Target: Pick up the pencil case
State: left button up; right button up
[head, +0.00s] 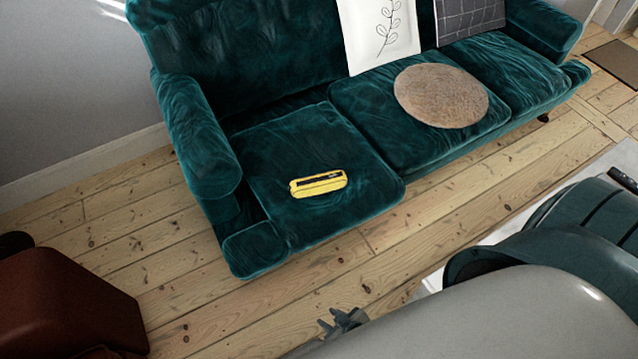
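The yellow pencil case (318,185), with a dark strip along its top, lies on the left seat cushion of the green velvet sofa (270,150). Nothing touches it except the cushion. My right gripper (328,318) shows small and dark at the bottom edge of the head view, in front of the sofa and well apart from the pencil case. Its fingertips look spread, with nothing between them; the rest of it is partly hidden. My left gripper is not in view.
A round brown cushion (440,95), a white leaf-print pillow (378,35) and a dark checked pillow (468,18) are on the sofa. A dark red seat (70,300) stands lower left. Bare floorboards (300,275) lie before the sofa.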

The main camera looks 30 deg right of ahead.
aim_at(328, 181)
jog(key=l+z, duration=0.1)
jog(key=z, duration=0.25)
jog(key=i+z, duration=0.15)
jog(key=z, duration=0.25)
jog(key=i+l+z, duration=0.1)
jog(key=z, duration=0.25)
